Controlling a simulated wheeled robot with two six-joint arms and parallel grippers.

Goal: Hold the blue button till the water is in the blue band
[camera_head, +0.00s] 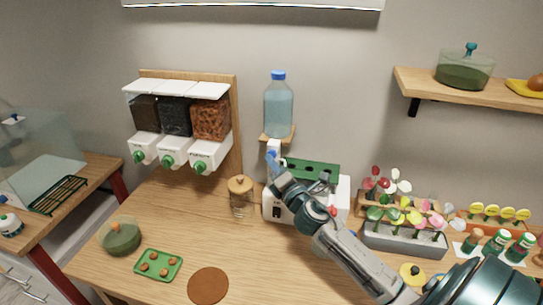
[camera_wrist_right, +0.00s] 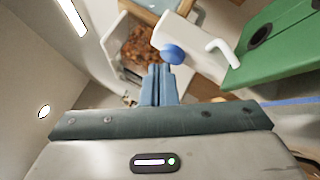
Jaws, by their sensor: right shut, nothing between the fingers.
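A clear bottle of water (camera_head: 278,108) with a blue cap stands on a small wooden wall bracket, above a white tap body (camera_head: 274,146). The round blue button (camera_wrist_right: 172,54) shows in the right wrist view, on the white body. My right gripper (camera_head: 271,160) is shut and empty at the tap; its fingertips also show in the right wrist view (camera_wrist_right: 160,70), right by the button. I cannot tell whether they touch it. No vessel with a blue band can be made out; the space below the tap is partly hidden by my right arm. My left gripper is out of view.
A white machine with a green top (camera_head: 312,170) stands behind my right arm. A corked glass jar (camera_head: 241,205) is to its left, a flower planter (camera_head: 405,240) to its right. Food dispensers (camera_head: 175,120) hang at left. The front left tabletop has free room around a brown mat (camera_head: 208,286).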

